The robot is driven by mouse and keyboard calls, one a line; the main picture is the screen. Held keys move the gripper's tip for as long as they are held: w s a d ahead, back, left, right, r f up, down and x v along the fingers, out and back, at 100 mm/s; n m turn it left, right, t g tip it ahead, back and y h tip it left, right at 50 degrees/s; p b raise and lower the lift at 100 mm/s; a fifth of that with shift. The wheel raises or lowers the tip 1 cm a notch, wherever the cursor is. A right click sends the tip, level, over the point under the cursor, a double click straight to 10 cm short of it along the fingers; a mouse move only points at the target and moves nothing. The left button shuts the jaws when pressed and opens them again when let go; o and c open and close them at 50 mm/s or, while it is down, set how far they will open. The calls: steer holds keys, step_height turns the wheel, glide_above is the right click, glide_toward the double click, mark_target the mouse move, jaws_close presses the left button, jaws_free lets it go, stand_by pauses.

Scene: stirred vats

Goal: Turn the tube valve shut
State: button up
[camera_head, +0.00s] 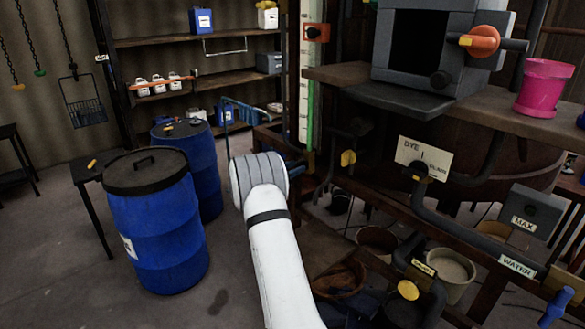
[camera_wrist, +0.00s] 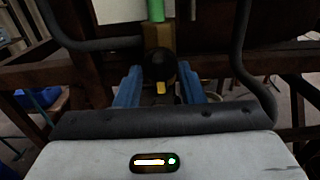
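The tube valve (camera_wrist: 161,66) shows in the wrist view as a dark round body with a small yellow part, at the foot of a green tube (camera_wrist: 155,10). My gripper (camera_wrist: 160,78) has its two blue fingers apart, one on each side of the valve. I see gaps between the fingers and the valve; contact is not clear. In the head view the green tube (camera_head: 313,90) stands upright beside a white scale. My wrist hides most of the gripper there, and the valve is not clearly seen.
Blue drums (camera_head: 160,225) stand left of my arm. A dark wooden frame with pipes, a DYE sign (camera_head: 424,157) and yellow-handled valves (camera_head: 408,290) fills the right. In the wrist view, dark hoses flank the valve and a beam (camera_wrist: 60,75) runs behind it.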

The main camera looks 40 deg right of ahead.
steer(key=shift+c, duration=0.3)
jaws_close()
steer(key=shift+s+m+b, duration=0.2)
steer(key=shift+m+b, duration=4.3)
steer(key=shift+b, duration=3.3)
steer(key=shift+s+m+b, duration=0.15)
steer(key=shift+m+b, duration=4.35)
steer(key=shift+b, duration=3.3)
